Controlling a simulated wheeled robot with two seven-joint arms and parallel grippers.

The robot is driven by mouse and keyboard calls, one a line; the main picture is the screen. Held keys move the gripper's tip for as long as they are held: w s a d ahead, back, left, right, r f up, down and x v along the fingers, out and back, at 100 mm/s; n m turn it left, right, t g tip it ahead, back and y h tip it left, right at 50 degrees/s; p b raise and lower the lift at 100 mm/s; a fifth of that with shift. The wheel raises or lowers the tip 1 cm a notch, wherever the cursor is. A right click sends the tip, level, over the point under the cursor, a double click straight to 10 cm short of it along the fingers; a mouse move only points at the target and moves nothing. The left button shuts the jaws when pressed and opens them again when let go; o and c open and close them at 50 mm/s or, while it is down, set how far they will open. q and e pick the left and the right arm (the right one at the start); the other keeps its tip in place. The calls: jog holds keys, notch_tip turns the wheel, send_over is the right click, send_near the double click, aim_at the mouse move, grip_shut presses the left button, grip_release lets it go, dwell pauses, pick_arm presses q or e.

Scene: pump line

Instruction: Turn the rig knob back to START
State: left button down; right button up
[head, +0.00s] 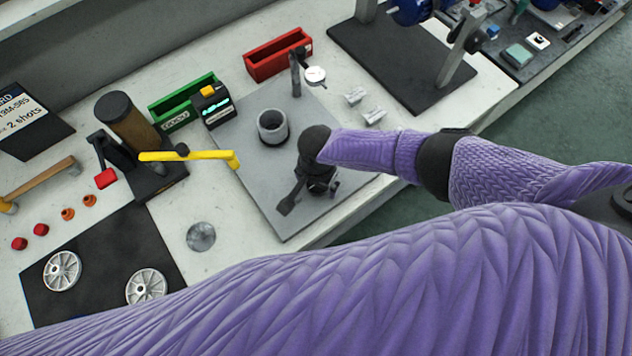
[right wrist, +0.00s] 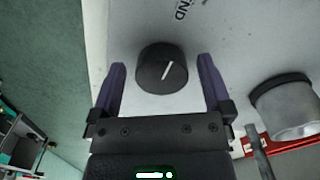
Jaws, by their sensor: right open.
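The rig knob (right wrist: 161,68) is a round black knob with a white pointer line, seen in the right wrist view on the grey plate. The pointer slants, its upper end leaning right. The letters "END" are printed on the plate beyond the knob. START is not legible in either view. My right gripper (right wrist: 162,66) is open, with one finger on each side of the knob and a visible gap on both sides. In the head view my right gripper (head: 311,194) is low over the grey rig plate (head: 253,184) and hides the knob. My left gripper is not seen.
A metal ring cylinder (head: 272,127) and a dial gauge (head: 315,75) on a post stand on or near the plate. Green bin (head: 180,104), red bin (head: 277,56) and small grey blocks (head: 373,115) are behind. The bench edge is close on the right.

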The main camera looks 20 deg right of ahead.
jog(key=shift+c, duration=0.5)
jog(key=c, duration=1.1)
